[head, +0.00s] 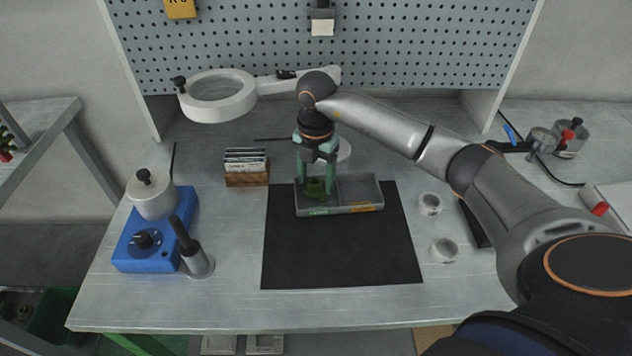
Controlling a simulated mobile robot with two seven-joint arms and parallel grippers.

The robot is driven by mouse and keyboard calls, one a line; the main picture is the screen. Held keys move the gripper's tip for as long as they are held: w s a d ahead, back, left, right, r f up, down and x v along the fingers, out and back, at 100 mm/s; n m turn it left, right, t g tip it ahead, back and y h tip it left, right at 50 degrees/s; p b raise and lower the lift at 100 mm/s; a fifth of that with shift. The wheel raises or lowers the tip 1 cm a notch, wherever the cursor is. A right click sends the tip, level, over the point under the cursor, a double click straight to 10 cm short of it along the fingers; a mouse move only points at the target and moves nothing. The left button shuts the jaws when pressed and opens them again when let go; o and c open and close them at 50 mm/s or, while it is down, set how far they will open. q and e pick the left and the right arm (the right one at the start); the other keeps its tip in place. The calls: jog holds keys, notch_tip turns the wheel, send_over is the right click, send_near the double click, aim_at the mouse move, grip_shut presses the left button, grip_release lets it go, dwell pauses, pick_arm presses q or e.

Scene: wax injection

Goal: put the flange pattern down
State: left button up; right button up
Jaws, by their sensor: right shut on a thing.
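A dark green flange pattern (316,187) is between the fingers of my right gripper (317,183), in the left compartment of a grey two-part tray (341,208). The gripper points down and is shut on the pattern. I cannot tell whether the pattern touches the tray floor. The tray's left part has a green label on its front and the right part an orange one; the right compartment looks empty. The tray stands at the back of a black mat (340,255). My left gripper is not in view.
A blue wax heater (150,240) with a metal pot and a tool holder (198,262) stand at the left. A wooden card box (246,174) is left of the tray. Two small white rings (444,249) lie right of the mat. A magnifier lamp (217,97) hangs behind. The mat's front is clear.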

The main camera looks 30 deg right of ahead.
aim_at(316, 180)
jog(key=shift+f, duration=0.75)
jog(key=shift+f, duration=0.1)
jog(key=o, duration=1.1)
jog(key=shift+c, duration=0.2)
notch_tip(316, 180, up, 12)
